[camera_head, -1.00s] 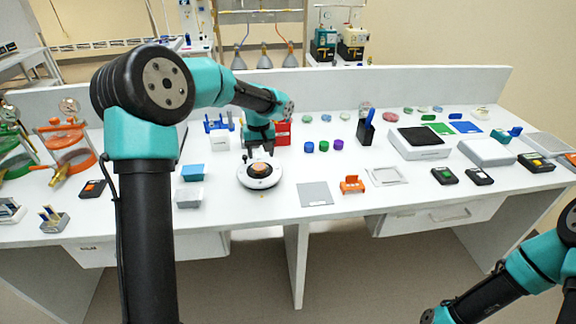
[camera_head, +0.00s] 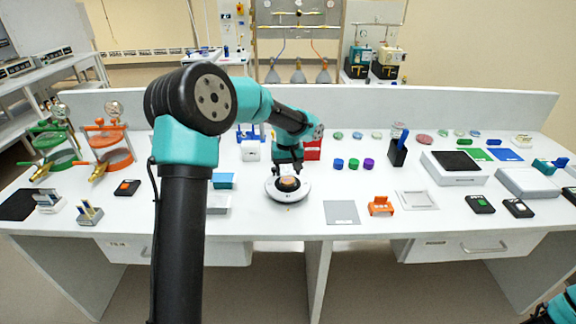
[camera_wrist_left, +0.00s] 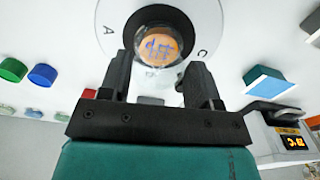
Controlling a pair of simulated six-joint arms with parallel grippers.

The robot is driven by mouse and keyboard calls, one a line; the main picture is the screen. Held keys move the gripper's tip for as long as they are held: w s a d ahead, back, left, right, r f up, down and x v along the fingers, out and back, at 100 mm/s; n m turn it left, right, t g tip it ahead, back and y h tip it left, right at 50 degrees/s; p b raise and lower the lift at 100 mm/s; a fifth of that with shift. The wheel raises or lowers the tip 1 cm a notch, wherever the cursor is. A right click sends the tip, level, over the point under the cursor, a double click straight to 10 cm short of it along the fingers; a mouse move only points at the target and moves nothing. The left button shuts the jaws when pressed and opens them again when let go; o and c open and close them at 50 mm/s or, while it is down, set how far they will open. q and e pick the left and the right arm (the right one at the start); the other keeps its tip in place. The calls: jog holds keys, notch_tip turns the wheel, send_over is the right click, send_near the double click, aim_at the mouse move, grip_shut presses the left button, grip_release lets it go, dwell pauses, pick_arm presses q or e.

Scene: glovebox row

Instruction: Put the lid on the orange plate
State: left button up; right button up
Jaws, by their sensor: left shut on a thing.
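The orange plate (camera_head: 289,183) sits at the centre of a round white device (camera_head: 271,189) on the bench. In the left wrist view the plate (camera_wrist_left: 160,46) shows blue marks and lies in a dark round recess of the white, lettered disc (camera_wrist_left: 205,20). My left gripper (camera_head: 288,165) points down just above the plate. In the left wrist view its two black fingers (camera_wrist_left: 158,72) are shut on a clear, see-through thing, apparently the lid (camera_wrist_left: 157,84). Its outline is faint, and I cannot tell whether it touches the plate. Only a bit of my right arm shows; its gripper is not visible.
A blue box (camera_head: 223,180) stands left of the device and a red box (camera_head: 313,150) behind it. Blue, green and purple caps (camera_head: 353,164) lie to the right. A grey square (camera_head: 341,212) and an orange holder (camera_head: 381,205) lie at front right.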

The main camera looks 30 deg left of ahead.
pick_arm(q)
jog(key=shift+f, duration=1.15)
jog(key=shift+f, duration=0.55)
dwell(1.7)
jog(key=o, duration=1)
jog(key=shift+r, duration=0.1)
notch_tip(320, 180, up, 17)
jog(key=shift+r, duration=0.15)
dwell(0.6)
